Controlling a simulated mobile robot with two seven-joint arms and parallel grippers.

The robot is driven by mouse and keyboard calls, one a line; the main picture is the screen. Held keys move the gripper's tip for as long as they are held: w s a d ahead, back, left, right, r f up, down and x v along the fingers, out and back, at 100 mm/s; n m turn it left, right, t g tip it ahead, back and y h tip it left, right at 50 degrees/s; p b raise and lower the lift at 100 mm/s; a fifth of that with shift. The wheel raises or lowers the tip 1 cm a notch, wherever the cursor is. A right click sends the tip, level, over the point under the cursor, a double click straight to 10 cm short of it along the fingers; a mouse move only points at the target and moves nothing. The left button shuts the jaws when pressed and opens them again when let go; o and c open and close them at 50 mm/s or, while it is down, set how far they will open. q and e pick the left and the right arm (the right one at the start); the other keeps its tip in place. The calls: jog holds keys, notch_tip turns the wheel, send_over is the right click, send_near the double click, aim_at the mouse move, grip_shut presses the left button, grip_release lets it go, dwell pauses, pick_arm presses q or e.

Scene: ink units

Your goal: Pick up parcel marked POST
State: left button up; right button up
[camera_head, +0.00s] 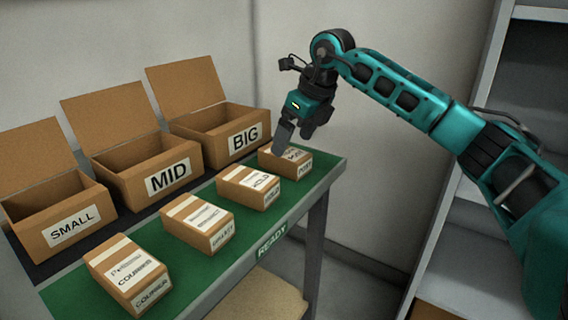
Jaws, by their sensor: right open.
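The parcel (302,168) at the far right end of the green table is a small brown box with a white label. Its front label seems to read POST, but the top label is partly hidden by my gripper. My right gripper (291,144) points down over this parcel, with its jaws open and nothing seen between them. One fingertip overlaps the parcel's top left part in the picture; I cannot tell whether it touches. My left gripper is not in view.
Several other labelled parcels line the green table (77,299): one reading HOLD (249,187), a middle one (197,222) with an unclear label, and COURIER (127,273). Open boxes SMALL (60,215), MID (150,168) and BIG (222,134) stand behind. Grey shelving (481,222) is on the right.

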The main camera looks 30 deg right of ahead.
aim_at(285, 155)
jog(key=shift+w+b+x, duration=0.2)
jog(key=shift+b+x, duration=0.5)
jog(key=shift+x, duration=2.3)
jog(key=shift+r, duration=0.15)
jog(key=shift+f, duration=0.25)
jog(key=shift+c, duration=0.3)
jog(key=c, duration=1.1)
jog(key=shift+c, duration=0.2)
jog(key=shift+r, duration=0.1)
